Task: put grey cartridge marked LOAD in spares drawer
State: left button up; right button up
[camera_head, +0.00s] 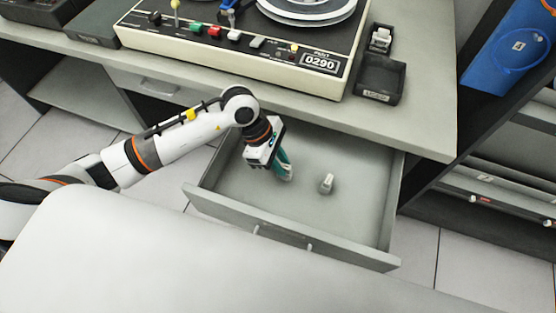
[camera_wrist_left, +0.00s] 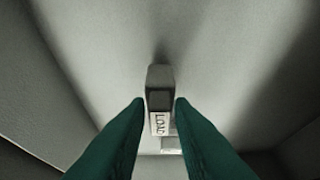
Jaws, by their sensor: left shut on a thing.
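The grey cartridge (camera_wrist_left: 159,78) has a white label reading LOAD and sits between the two green fingertips of my left gripper (camera_wrist_left: 161,104). In the head view my left gripper (camera_head: 285,168) points down inside the open spares drawer (camera_head: 225,205), shut on the cartridge, whose pale end (camera_head: 288,176) shows at the fingertips. I cannot tell whether the cartridge touches the drawer floor. Another small grey cartridge (camera_head: 327,184) stands on the drawer floor to the right of the gripper. My right gripper is not in view.
The desk (camera_head: 425,125) overhangs the drawer's back. On it stand a machine with a reel, switches and a display reading 0290 (camera_head: 320,63), and a dark open tray (camera_head: 380,80). A shelf with a blue item (camera_head: 510,50) is at the right. The drawer's right side is clear.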

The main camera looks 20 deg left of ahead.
pick_arm(q)
jog(key=shift+f, duration=0.3)
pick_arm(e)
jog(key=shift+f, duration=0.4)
